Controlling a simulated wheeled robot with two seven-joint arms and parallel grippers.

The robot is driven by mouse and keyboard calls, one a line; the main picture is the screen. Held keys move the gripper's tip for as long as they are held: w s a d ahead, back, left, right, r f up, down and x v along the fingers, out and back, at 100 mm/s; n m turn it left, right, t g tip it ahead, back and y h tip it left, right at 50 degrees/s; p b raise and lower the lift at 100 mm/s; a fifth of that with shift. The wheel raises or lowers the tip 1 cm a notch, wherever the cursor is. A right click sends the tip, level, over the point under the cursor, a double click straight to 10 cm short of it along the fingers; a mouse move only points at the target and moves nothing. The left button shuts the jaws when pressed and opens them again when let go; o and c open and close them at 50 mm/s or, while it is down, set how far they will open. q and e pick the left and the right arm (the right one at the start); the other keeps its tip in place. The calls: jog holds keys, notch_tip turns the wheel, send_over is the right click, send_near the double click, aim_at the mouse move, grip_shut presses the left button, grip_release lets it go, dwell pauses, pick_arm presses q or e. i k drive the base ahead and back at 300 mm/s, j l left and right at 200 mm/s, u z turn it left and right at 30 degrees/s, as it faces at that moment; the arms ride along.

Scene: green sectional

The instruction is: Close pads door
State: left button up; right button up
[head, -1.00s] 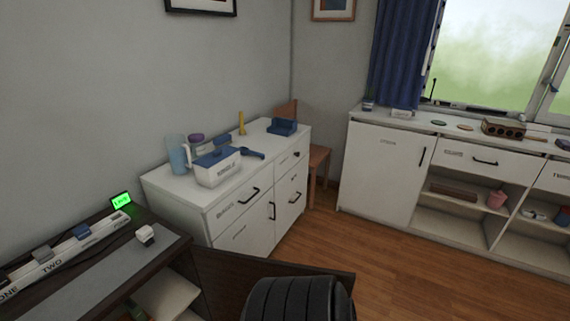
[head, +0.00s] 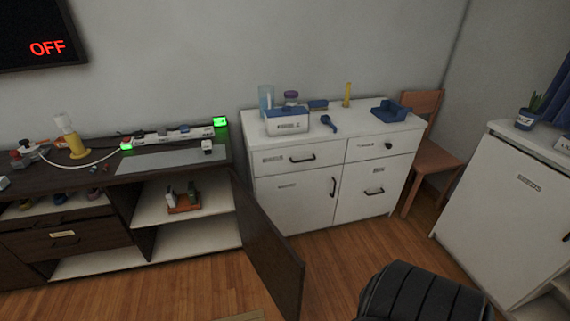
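A dark brown cabinet door (head: 270,245) stands open in the head view, swung out toward me from the right end of the low dark cabinet (head: 55,190). Its hinged edge is at the cabinet's right side and its free edge reaches out over the floor. I see no readable label on it. Behind it, the open compartment shows white shelves (head: 205,212) with a small brown holder (head: 184,205) holding several small items. Neither of my grippers is in view.
A black ribbed rounded thing (head: 425,292) stands at the bottom, right of the door. A white drawer cabinet (head: 292,205) stands behind the door, with a wooden chair (head: 432,160) beside it. Wooden floor (head: 190,295) is clear in front of the dark cabinet.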

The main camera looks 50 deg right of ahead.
aim_at(283, 272)
jog(key=l+u, duration=0.1)
jog(key=l, duration=0.4)
jog(key=k+l, duration=0.1)
jog(key=l, duration=0.4)
jog(key=l+u, duration=0.15)
jog(key=l, duration=0.35)
jog(key=k+l, duration=0.15)
jog(key=l, duration=0.3)
jog(key=l+u, duration=0.15)
jog(key=l, duration=0.35)
jog(key=k+l, duration=0.1)
jog(key=l, duration=0.2)
jog(key=k+l, duration=0.1)
jog(key=l, duration=0.25)
jog(key=k+l+z, duration=0.1)
jog(key=l, duration=0.2)
jog(key=k+l, duration=0.2)
jog(key=k+l+z, duration=0.15)
jog(key=l, duration=0.2)
jog(key=k+l, duration=0.15)
jog(key=l, duration=0.15)
jog(key=z, duration=0.05)
